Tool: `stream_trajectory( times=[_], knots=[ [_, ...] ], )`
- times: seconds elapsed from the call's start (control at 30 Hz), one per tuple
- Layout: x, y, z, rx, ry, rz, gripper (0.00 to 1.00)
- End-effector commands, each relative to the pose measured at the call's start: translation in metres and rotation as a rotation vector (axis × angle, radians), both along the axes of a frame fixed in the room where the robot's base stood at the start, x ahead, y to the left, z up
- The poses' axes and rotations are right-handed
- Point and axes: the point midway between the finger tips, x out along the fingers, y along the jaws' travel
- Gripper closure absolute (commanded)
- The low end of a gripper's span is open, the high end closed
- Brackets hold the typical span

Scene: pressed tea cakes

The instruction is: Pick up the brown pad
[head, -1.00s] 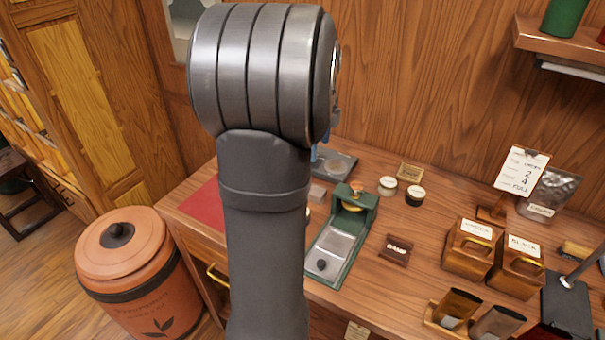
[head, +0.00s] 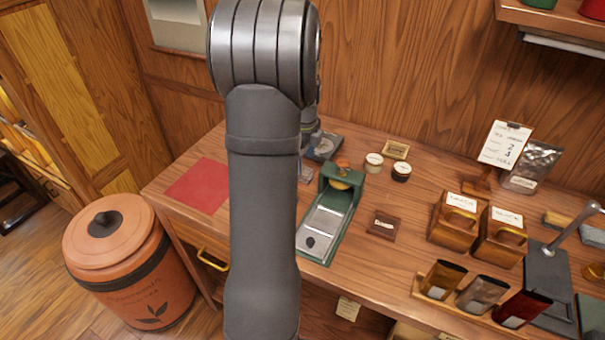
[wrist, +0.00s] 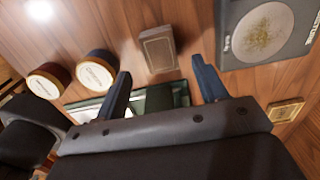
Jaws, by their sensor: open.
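A flat dark brown pad (head: 384,224) with a small pale label lies on the table, just right of the green press, in the head view. I cannot make it out in the wrist view. My gripper (wrist: 161,70) is open, with nothing between its two dark fingers. In the head view it is mostly hidden behind my arm, above the back left part of the table, away from the pad. In the wrist view a grey-brown block (wrist: 158,48) lies on the wood beyond the fingertips, apart from them.
The green press (head: 326,222) stands left of the pad. Two round tins (head: 374,162) and a gold plaque (head: 395,150) lie behind it. Wooden boxes (head: 453,222) stand to the right. A scale (wrist: 293,58) lies near the gripper. A red mat (head: 197,186) covers the left end.

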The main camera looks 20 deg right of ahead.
Motion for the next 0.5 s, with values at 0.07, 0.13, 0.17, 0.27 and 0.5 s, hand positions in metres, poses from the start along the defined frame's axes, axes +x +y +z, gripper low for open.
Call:
stream_trajectory(
  times=[0.07, 0.13, 0.17, 0.27, 0.5],
  knots=[
    [0.001, 0.002, -0.010, 0.002, 0.004, 0.001, 0.35],
    [0.003, 0.003, -0.022, 0.002, 0.005, 0.001, 0.35],
    [0.004, 0.003, -0.027, 0.002, 0.005, 0.001, 0.35],
    [0.004, 0.003, -0.040, 0.001, 0.004, 0.000, 0.35],
    [0.005, 0.003, -0.049, -0.001, 0.000, 0.000, 0.35]
  ],
)
